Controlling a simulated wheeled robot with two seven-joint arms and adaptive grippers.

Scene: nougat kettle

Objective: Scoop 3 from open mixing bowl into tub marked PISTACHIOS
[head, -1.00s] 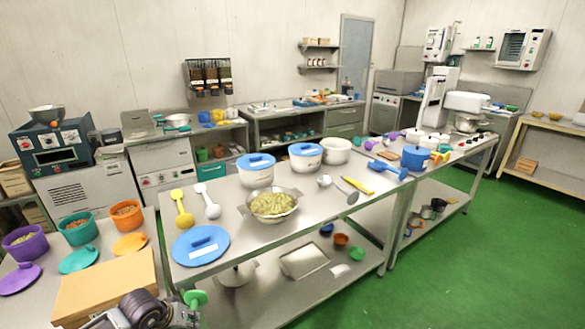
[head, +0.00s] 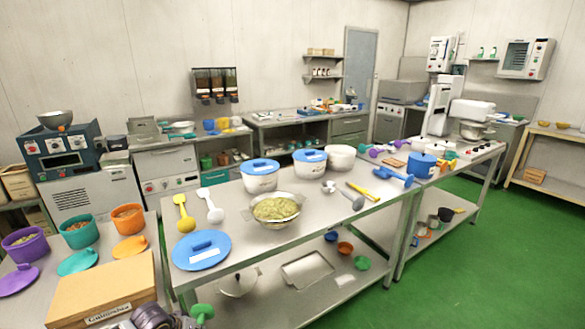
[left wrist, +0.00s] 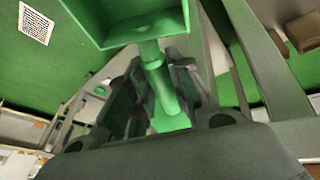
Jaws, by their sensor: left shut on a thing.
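An open steel mixing bowl (head: 257,219) with greenish-yellow contents stands on the middle table. On that table are two white tubs with blue lids, one left (head: 261,183) and one right (head: 309,168), and an open white tub (head: 341,158). Open purple (head: 25,250), teal (head: 79,238) and orange (head: 128,222) tubs stand on the left table. I cannot read a PISTACHIOS mark. My left gripper, at the bottom edge of the head view, is shut on a green scoop (head: 202,311). The left wrist view shows the scoop (left wrist: 160,85) between its fingers (left wrist: 163,100). My right gripper is out of view.
A blue lid (head: 201,262) lies left of the bowl, with yellow (head: 184,215) and white (head: 211,208) scoops behind it. A cardboard box (head: 103,290) sits at the left table's front. More utensils lie right of the bowl. Green floor (head: 460,270) is clear at the right.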

